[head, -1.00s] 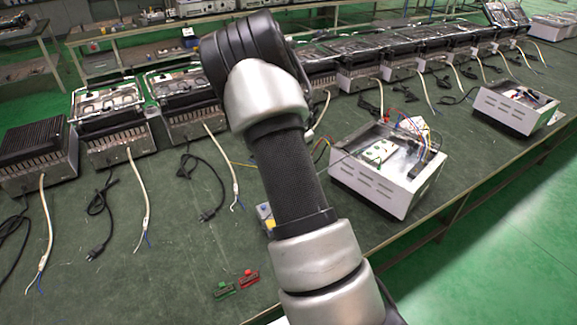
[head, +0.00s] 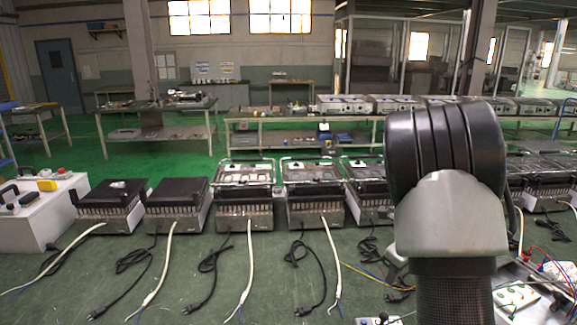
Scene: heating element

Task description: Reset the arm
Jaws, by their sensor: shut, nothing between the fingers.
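My arm (head: 447,215) rises from the bottom edge at the right of the head view, with a black ribbed joint on top and a silver section and dark textured tube below. It hides part of the bench behind it. A small silver piece shows just left of the tube, but I cannot tell what it is. My gripper is not in view.
Several black heating units with pale cables, such as this one (head: 178,205), line the green bench. A white box (head: 36,225) stands at far left. The bench front is mostly clear except for cables.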

